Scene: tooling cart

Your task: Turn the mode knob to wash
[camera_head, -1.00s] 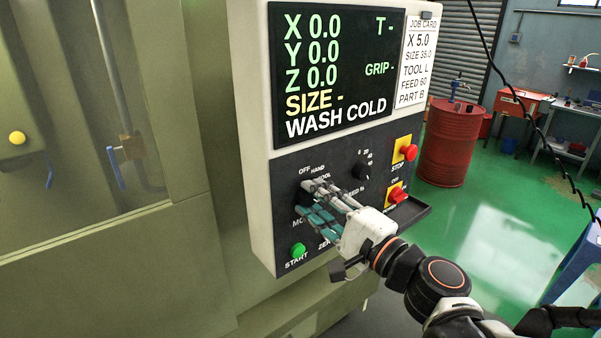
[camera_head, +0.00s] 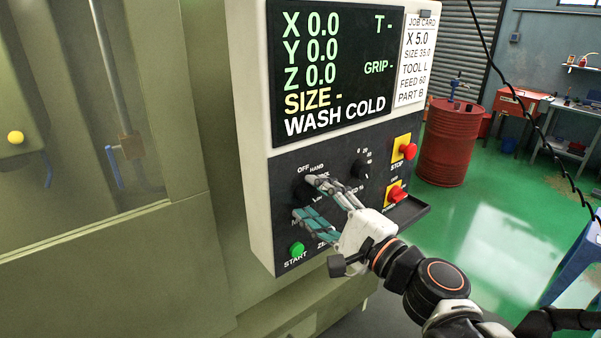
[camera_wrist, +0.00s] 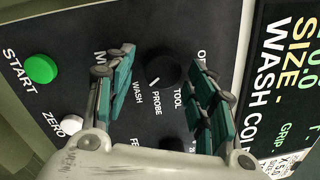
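The mode knob (camera_wrist: 168,68) is a black round dial on the dark panel, seen between my fingers in the wrist view. A short white mark shows at its edge on the side of the PROBE and WASH labels; its exact setting is hard to tell. In the head view the knob (camera_head: 303,192) is partly hidden by my fingers. My gripper (camera_head: 305,197) is open, its teal-padded fingers spread on either side of the knob. In the wrist view a gap shows between each finger and the knob. The screen (camera_head: 345,78) reads WASH COLD.
A green START button (camera_head: 297,249) sits below left of my fingers, and a white ZERO button (camera_wrist: 72,124) beside it. A feed knob (camera_head: 361,169), a red STOP button (camera_head: 409,151) and another red button (camera_head: 397,194) are to the right. A ledge (camera_head: 408,213) juts out below them.

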